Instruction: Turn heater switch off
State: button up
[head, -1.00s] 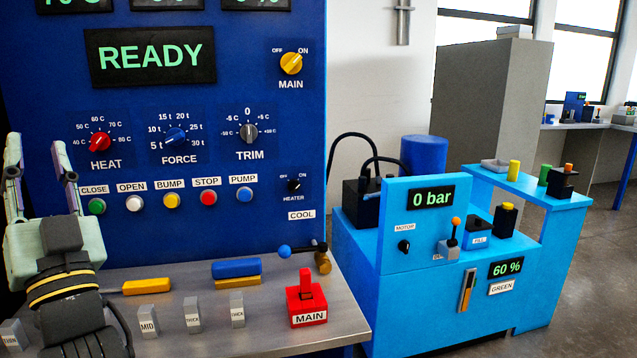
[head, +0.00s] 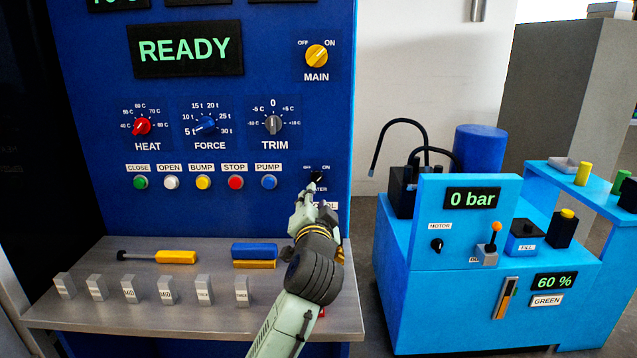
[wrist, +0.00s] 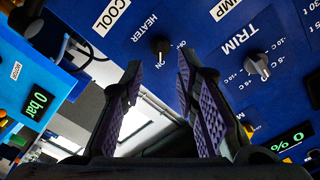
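The heater switch (head: 317,177) is a small black rotary knob on the blue panel, below and right of the main knob. In the wrist view the heater knob (wrist: 160,46) shows clearly, with its pale mark toward ON. My gripper (head: 312,194) is raised in front of the panel, just below the knob, and partly covers the HEATER label. In the wrist view my gripper (wrist: 158,60) is open and empty, its purple-padded fingers apart, with the knob showing beyond the gap between the tips. I cannot tell whether a fingertip touches the panel.
The yellow main knob (head: 316,56), trim knob (head: 273,125) and blue pump button (head: 269,182) are on the same panel. A grey shelf (head: 200,318) below holds blocks and a yellow-handled tool (head: 175,257). A light-blue pump cabinet (head: 430,300) stands at right.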

aim_at(315, 183)
jog(key=w+p, duration=0.2)
jog(key=w, duration=0.6)
jog(key=shift+w, duration=0.25)
jog(key=shift+c, duration=0.5)
grip_shut()
